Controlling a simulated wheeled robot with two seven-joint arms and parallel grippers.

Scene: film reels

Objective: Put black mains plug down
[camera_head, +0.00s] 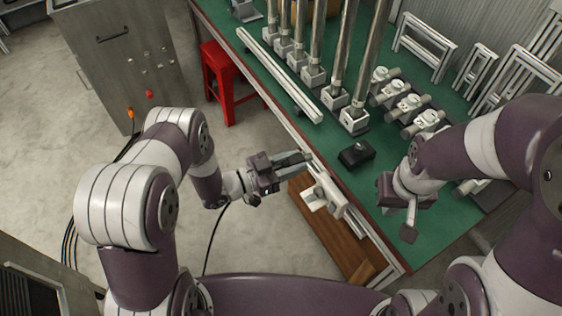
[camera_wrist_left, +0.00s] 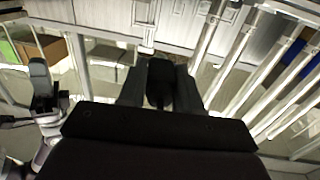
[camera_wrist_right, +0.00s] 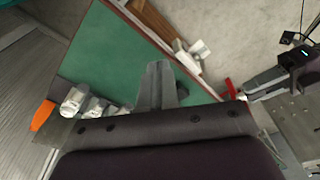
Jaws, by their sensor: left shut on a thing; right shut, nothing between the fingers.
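My left gripper (camera_head: 303,157) is near the table's near edge, in the middle of the head view. In the left wrist view its fingers are shut on a small black thing, taken to be the black mains plug (camera_wrist_left: 160,80). The plug's outline is hard to make out in the head view. A black cable (camera_head: 212,240) hangs below that gripper. My right gripper (camera_head: 409,228) is over the right part of the table, pointing down. Its fingers also show in the right wrist view (camera_wrist_right: 158,86), shut and empty.
The green table (camera_head: 335,125) holds a black box (camera_head: 356,153), posts on white blocks (camera_head: 353,118), a row of metal fittings (camera_head: 408,104) and frames (camera_head: 425,45). A white bracket (camera_head: 325,196) is at the near edge. A red stool (camera_head: 228,85) stands left.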

